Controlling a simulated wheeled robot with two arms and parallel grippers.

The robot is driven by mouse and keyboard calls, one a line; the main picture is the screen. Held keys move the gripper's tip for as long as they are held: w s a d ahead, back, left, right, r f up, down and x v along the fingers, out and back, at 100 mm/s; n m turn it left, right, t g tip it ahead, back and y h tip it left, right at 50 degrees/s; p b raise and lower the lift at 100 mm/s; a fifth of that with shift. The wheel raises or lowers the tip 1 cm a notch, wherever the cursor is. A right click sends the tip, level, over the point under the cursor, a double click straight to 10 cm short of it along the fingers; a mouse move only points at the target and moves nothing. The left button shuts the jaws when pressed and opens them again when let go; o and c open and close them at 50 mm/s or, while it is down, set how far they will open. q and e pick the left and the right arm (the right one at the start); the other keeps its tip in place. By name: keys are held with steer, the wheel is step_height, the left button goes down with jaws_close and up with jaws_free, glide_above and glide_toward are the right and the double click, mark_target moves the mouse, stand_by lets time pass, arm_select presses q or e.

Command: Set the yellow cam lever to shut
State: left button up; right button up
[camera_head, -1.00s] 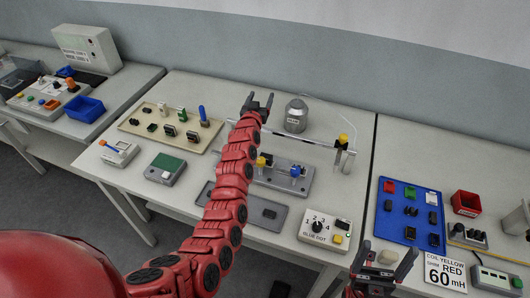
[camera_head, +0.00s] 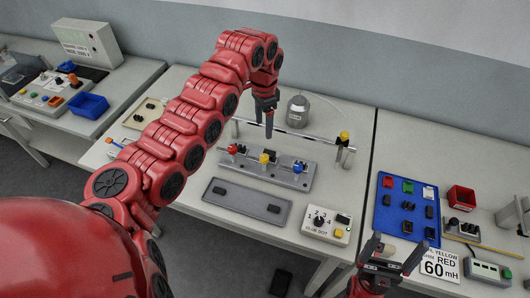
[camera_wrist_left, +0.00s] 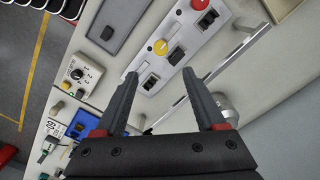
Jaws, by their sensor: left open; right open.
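The yellow cam lever (camera_head: 264,157) sits in the middle of a grey base plate (camera_head: 278,178), between a red lever (camera_head: 233,148) and a blue lever (camera_head: 298,167). In the left wrist view the yellow lever's round knob (camera_wrist_left: 160,47) shows just beyond my fingertips, with the red knob (camera_wrist_left: 200,4) further up. Its exact angle is too small to tell. My left gripper (camera_head: 268,134) points down above the plate, open and empty, apart from the lever. My right gripper (camera_head: 394,250) is open and empty at the lower right, over the table's front.
A horizontal rod (camera_head: 310,137) with a yellow-topped post (camera_head: 344,137) runs behind the plate, near a grey canister (camera_head: 297,112). A dark grey tray (camera_head: 246,203) and a dial box (camera_head: 327,226) lie in front. A blue tray (camera_head: 407,209) is at right.

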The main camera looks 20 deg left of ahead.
mark_target(264, 156)
arm_select(q)
step_height(264, 156, down, 14)
steer(key=p, duration=0.4)
steer(key=shift+w+d+p, duration=0.1)
steer(key=shift+p, duration=0.3)
steer(key=shift+f, duration=0.55)
jaws_close()
